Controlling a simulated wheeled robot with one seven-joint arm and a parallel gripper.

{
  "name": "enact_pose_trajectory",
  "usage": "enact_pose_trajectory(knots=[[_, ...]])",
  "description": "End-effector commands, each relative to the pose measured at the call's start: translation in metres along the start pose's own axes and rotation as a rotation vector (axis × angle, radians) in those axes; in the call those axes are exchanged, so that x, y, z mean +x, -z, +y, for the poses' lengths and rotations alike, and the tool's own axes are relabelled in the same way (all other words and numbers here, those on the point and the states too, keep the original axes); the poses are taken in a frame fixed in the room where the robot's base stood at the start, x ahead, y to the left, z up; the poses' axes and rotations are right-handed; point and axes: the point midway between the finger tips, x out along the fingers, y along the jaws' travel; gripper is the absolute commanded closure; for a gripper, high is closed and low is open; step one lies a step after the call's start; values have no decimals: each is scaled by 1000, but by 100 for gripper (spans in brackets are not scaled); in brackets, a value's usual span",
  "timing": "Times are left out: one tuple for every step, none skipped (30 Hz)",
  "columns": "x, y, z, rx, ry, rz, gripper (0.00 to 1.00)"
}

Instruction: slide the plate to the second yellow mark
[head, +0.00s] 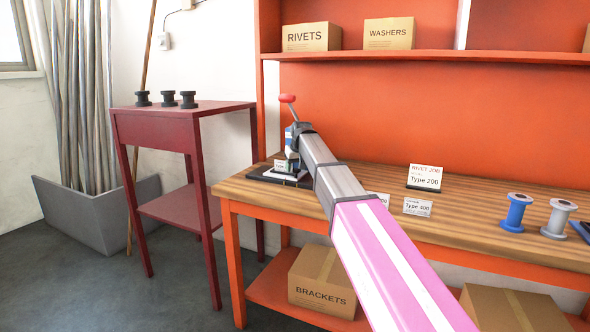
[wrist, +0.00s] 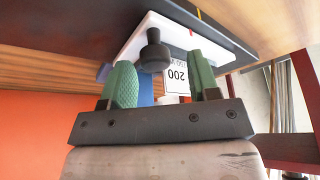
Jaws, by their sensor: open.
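In the wrist view a white plate (wrist: 172,28) with a black knob (wrist: 154,48) lies along a dark base (wrist: 222,30). One yellow mark (wrist: 198,13) shows on the base's edge, with a thin red line (wrist: 190,32) on the plate close to it.
A red-knobbed lever (head: 287,98) rises by my gripper. The wooden bench (head: 320,195) holds label cards (head: 425,177), a blue spool (head: 516,212) and a grey spool (head: 559,218) on the right. A red side table (head: 185,112) with black spools stands left. An orange shelf (head: 400,57) is behind.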

Motion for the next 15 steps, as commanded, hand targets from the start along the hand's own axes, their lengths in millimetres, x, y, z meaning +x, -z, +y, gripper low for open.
enact_pose_trajectory(knots=[[-8, -1, 0, 0, 0, 1, 45], [-13, 0, 0, 0, 0, 2, 45], [-21, 0, 0, 0, 0, 3, 45], [-27, 0, 0, 0, 0, 3, 45], [-32, 0, 0, 0, 0, 3, 45], [-40, 0, 0, 0, 0, 2, 45], [-46, 0, 0, 0, 0, 3, 45], [-51, 0, 0, 0, 0, 4, 45], [-58, 0, -1, 0, 0, 3, 45], [-63, 0, -1, 0, 0, 3, 45], [-68, 0, -1, 0, 1, 3, 45], [-74, 0, -1, 0, 1, 3, 45], [-78, 0, -1, 0, 1, 4, 45], [-82, 1, -1, 0, 1, 4, 45], [-85, 0, -1, 0, 1, 3, 45]])
